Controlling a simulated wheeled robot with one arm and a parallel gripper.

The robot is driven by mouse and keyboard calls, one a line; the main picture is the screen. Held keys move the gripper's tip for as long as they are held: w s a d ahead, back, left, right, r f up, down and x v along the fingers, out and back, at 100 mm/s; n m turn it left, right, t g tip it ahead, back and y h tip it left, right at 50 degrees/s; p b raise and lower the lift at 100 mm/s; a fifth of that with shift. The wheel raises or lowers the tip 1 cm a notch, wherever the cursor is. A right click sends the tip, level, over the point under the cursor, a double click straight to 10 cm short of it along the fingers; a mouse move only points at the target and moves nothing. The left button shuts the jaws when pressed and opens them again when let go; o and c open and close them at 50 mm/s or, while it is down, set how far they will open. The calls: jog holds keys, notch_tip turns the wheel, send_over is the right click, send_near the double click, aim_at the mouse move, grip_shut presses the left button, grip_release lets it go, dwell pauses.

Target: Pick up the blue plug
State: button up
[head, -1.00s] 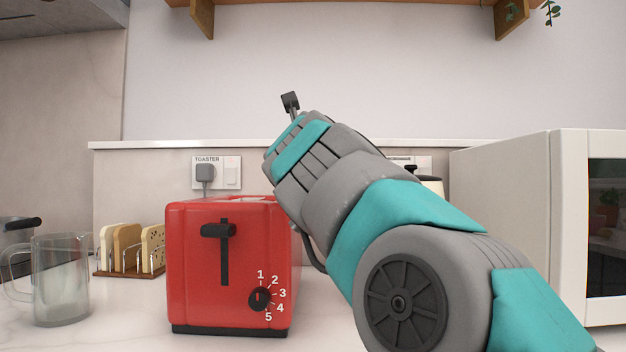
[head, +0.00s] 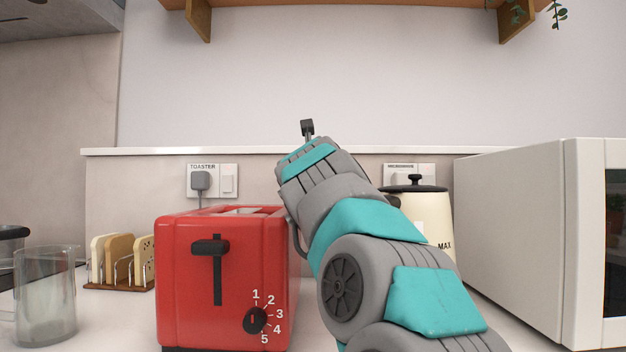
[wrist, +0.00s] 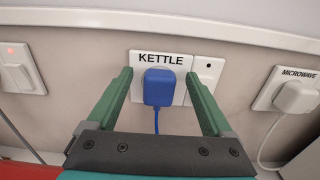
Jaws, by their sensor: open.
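The blue plug (wrist: 159,87) sits in the wall socket labelled KETTLE (wrist: 180,62) in the wrist view, with a blue cord hanging down from it. My gripper (wrist: 166,82) is open, its two green fingers on either side of the plug, apart from it in the picture. How far the fingertips are from the wall is hard to tell. In the head view my arm hides the blue plug and the gripper's fingers.
A red toaster (head: 222,275) stands at the left of my arm, a cream kettle (head: 437,215) and white microwave (head: 510,235) at the right. A grey plug (head: 200,181) sits in the TOASTER socket; a white plug (wrist: 295,98) sits in the MICROWAVE socket. A toast rack (head: 122,262) and glass jug (head: 48,300) stand left.

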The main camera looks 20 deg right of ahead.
jog(key=shift+w+d, duration=0.1)
jog(key=shift+w, duration=0.1)
grip_shut()
dwell(0.6)
